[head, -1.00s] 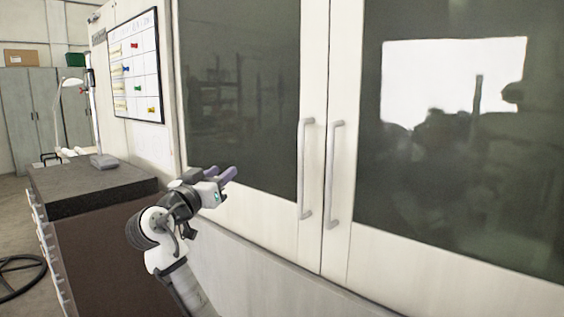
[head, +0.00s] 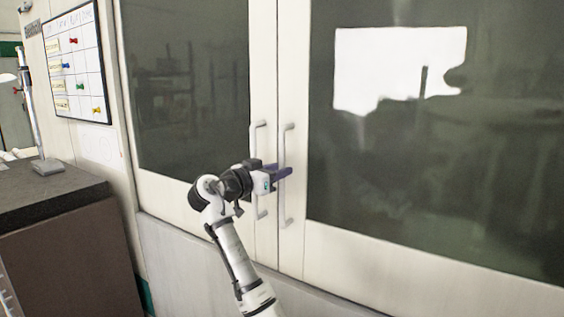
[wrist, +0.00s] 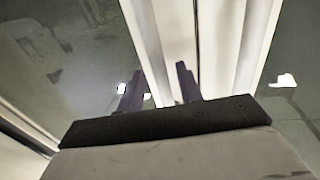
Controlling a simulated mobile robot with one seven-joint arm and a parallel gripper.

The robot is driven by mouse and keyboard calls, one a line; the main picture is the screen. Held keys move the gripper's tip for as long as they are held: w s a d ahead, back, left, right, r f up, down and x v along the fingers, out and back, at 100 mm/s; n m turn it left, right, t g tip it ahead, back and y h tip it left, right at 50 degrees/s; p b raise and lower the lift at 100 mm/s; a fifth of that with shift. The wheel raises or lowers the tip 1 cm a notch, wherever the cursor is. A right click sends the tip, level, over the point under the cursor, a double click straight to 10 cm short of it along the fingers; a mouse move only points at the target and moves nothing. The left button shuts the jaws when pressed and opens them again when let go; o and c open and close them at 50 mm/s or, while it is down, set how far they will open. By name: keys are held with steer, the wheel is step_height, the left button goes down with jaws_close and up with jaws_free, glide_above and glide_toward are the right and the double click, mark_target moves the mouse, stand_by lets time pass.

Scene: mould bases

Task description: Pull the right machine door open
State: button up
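The right machine door (head: 320,240) is shut, with a white frame and dark glass. Its pale vertical bar handle (head: 286,205) stands beside the left door's handle (head: 258,135), with the door seam between them. My gripper (head: 288,172) is in front of the handles at about mid-height, its purple fingers reaching the right handle in the picture. In the wrist view my gripper (wrist: 160,88) has its two fingers apart, so it is open. Pale vertical bars lie beyond the fingers there. I cannot tell whether the fingers are around a handle or touching it.
The left machine door (head: 190,195) is also shut. A dark-topped cabinet (head: 60,240) stands at the left, with a lamp (head: 38,130) on it. A whiteboard (head: 78,70) hangs on the wall behind. The front of the right door is clear to the right.

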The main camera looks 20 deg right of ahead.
steer(key=shift+x, duration=1.15)
jaws_close()
